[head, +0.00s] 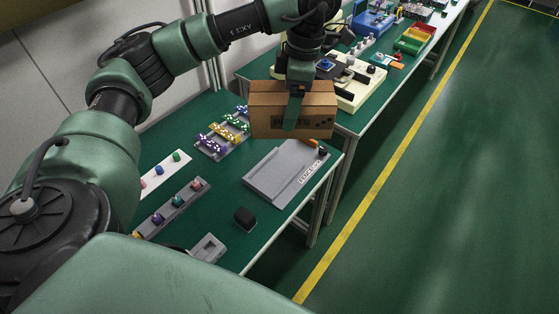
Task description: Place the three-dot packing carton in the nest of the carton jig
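A brown cardboard carton (262,104) is near the middle of the head view, just behind the grey jig plate. My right gripper is not in view.
A rack with purple, yellow and green pieces (222,134) stands left of the carton. A grey strip with coloured knobs (173,208) and a black block (245,217) lie nearer. A cream fixture (362,88) stands behind. An orange piece (309,143) touches the jig's far edge.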

